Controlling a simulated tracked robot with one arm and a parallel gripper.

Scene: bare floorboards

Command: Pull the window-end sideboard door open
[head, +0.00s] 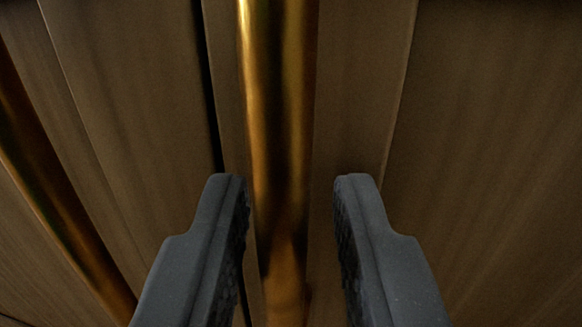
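A brown wooden sideboard door (480,150) with a raised frame strip fills the right of the head view. A vertical brass bar handle (275,110) runs down the middle, close in front of that strip. My gripper (290,200) is open, with one dark finger on each side of the handle. The left finger is close to the bar, and I cannot tell whether it touches. A wider gap shows between the bar and the right finger. Which end of the sideboard this door is at cannot be told.
A dark vertical seam (209,90) lies just left of the handle. Beyond it is another wooden door panel (130,90) with a second brass bar (50,180) slanting along the left side. No floor or free room shows.

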